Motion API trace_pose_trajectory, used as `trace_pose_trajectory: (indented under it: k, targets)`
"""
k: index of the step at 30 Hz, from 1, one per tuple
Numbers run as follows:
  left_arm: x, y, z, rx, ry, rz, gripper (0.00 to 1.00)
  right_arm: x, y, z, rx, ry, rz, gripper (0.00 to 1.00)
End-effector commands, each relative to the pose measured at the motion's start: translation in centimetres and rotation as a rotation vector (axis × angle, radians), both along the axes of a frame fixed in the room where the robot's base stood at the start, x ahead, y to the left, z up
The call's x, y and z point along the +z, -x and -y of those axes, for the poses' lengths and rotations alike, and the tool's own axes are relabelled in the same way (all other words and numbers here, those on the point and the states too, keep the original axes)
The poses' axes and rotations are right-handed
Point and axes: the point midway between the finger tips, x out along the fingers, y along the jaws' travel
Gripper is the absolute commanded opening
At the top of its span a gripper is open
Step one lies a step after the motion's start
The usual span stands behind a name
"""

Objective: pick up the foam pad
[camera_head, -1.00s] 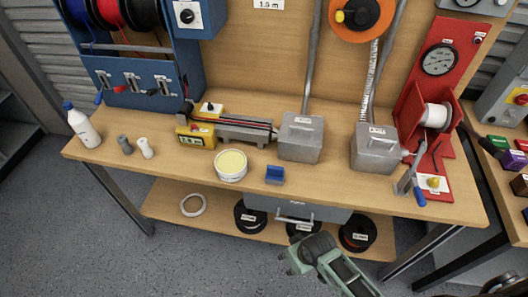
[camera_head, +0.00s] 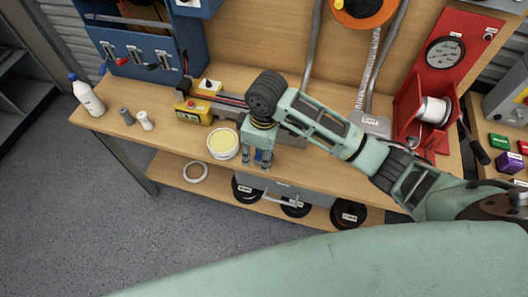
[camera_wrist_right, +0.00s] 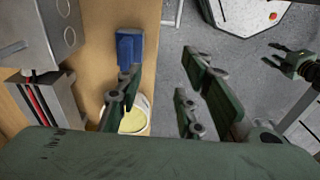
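A small blue block (camera_wrist_right: 130,48), the likeliest foam pad, lies near the table's front edge. In the head view the blue block (camera_head: 259,156) is mostly hidden behind my right gripper (camera_head: 257,161). That gripper points down over the front edge there. In the right wrist view my right gripper (camera_wrist_right: 160,78) is open, with nothing between its fingers. The block is beyond the left finger, and I cannot tell whether they touch. My left gripper (camera_wrist_right: 277,54) shows small at the right of the wrist view, with fingers apart, away from the table. It is not in the head view.
A white tub (camera_head: 222,145) with yellow contents stands left of the block. Behind are a yellow device (camera_head: 193,111) and a grey metal box (camera_wrist_right: 60,28). A bottle (camera_head: 87,97) and two small cylinders stand at the left. A lower shelf (camera_head: 172,173) holds coils.

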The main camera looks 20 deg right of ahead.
Motion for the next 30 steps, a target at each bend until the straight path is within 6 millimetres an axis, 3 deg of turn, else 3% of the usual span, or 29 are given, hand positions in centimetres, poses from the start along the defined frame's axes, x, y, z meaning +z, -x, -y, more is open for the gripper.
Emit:
trace_pose_trajectory:
  k: [3,8,15,25,30]
  targets:
    - [-0.1,0.0,0.4,-0.002,0.004,0.0,0.4,1.4,-2.3,1.8,0.014,0.05,-0.013,0.34]
    - [0.0,-0.2,-0.1,-0.004,-0.002,0.002,0.4,2.0,-3.2,2.9,0.017,0.075,-0.031,0.34]
    - [0.6,-0.3,-1.1,-0.004,-0.013,0.004,0.4,-0.3,-3.3,3.0,0.015,0.077,-0.034,0.34]
    - [2.3,-0.3,-0.3,-0.001,-0.003,0.004,0.4,-4.6,-3.9,3.0,0.017,0.076,-0.033,0.34]
    - [2.3,-0.3,-0.1,0.0,-0.001,0.003,0.4,-5.6,-4.0,3.0,0.017,0.076,-0.03,0.34]
